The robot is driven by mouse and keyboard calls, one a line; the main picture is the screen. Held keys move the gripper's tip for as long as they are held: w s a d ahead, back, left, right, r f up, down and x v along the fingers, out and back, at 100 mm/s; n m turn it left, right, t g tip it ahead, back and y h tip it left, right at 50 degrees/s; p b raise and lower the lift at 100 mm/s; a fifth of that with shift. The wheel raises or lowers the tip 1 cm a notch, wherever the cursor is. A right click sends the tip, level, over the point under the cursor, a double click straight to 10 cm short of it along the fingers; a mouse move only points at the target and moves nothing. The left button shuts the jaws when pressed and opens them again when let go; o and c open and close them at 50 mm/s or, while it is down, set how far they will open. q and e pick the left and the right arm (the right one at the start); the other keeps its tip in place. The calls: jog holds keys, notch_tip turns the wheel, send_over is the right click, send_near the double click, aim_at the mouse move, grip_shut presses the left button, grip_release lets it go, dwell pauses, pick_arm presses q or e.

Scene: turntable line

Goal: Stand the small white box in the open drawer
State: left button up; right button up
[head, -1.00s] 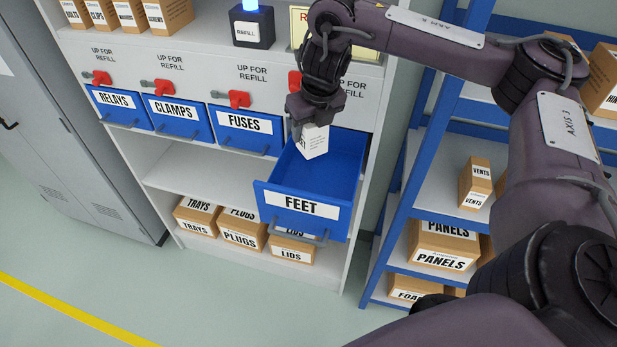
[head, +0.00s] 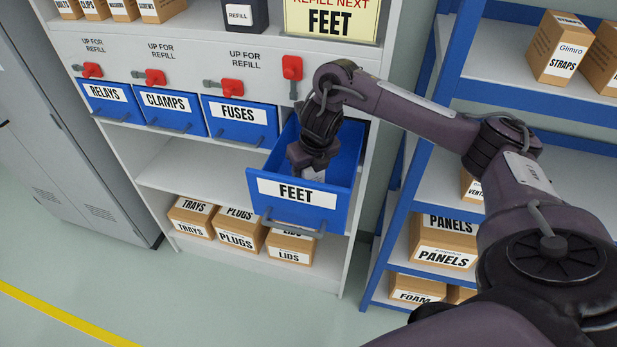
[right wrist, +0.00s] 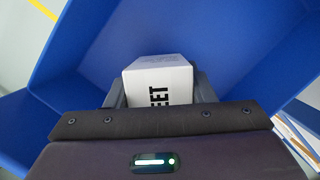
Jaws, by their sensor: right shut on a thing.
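The small white box (right wrist: 158,82), with black lettering ending in "EET", is between the fingers of my right gripper (right wrist: 160,95) in the right wrist view. The gripper is shut on it. In the head view my right gripper (head: 312,168) reaches down inside the open blue drawer labelled FEET (head: 340,200). Blue drawer walls surround the box in the right wrist view (right wrist: 240,40). I cannot tell whether the box touches the drawer floor. My left gripper is not in view.
Closed blue drawers RELAYS (head: 108,101), CLAMPS (head: 169,109) and FUSES (head: 240,121) are to the left. A red lever (head: 292,68) is above the open drawer. A blue-framed shelf (head: 395,215) with cartons stands at the right. Cartons sit on the lower shelf.

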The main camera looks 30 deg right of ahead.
aim_at(315, 176)
notch_tip(315, 176, down, 2)
jog(key=shift+f, duration=0.1)
jog(key=o, duration=1.2)
jog(key=shift+c, duration=0.2)
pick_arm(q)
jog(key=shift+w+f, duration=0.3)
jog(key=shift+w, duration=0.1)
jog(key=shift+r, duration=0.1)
pick_arm(e)
jog(key=shift+r, duration=0.35)
jog(key=p+v, duration=0.4)
jog(key=v, duration=0.7)
jog(key=shift+s+r, duration=0.1)
jog(key=shift+r, duration=0.15)
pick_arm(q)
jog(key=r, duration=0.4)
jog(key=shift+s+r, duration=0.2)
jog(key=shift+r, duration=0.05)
